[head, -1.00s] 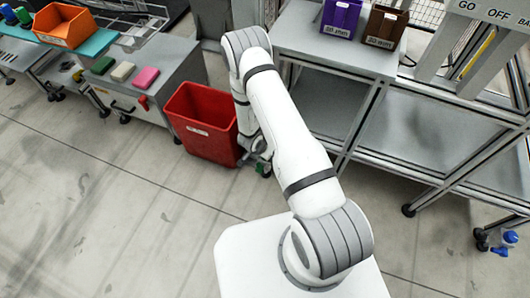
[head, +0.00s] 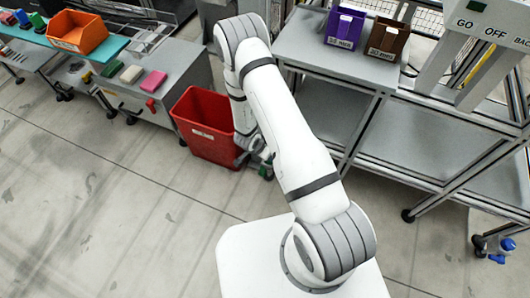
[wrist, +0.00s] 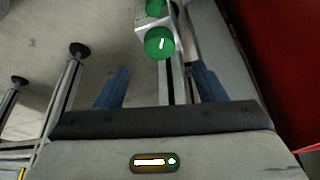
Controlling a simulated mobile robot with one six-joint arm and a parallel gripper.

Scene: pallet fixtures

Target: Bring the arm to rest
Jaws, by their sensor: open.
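My arm (head: 285,130) is white with grey joint rings. It reaches from my base up and away, then bends down at its elbow. My gripper is mostly hidden behind the arm in the head view, low beside the red bin (head: 205,140). In the wrist view my gripper (wrist: 160,86) has two blue fingers spread apart with nothing held between them. A green round thing (wrist: 159,43) shows beyond the fingers, near a metal post. I cannot tell what it is. The red bin also shows at the right edge of the wrist view (wrist: 285,60).
A grey bench (head: 325,40) at the back holds a purple bin (head: 345,27) and a brown bin (head: 387,38). A left bench (head: 175,80) carries coloured blocks, with an orange bin (head: 78,34) beyond. A blue item (head: 493,248) is low at right. The left floor (head: 100,210) is clear.

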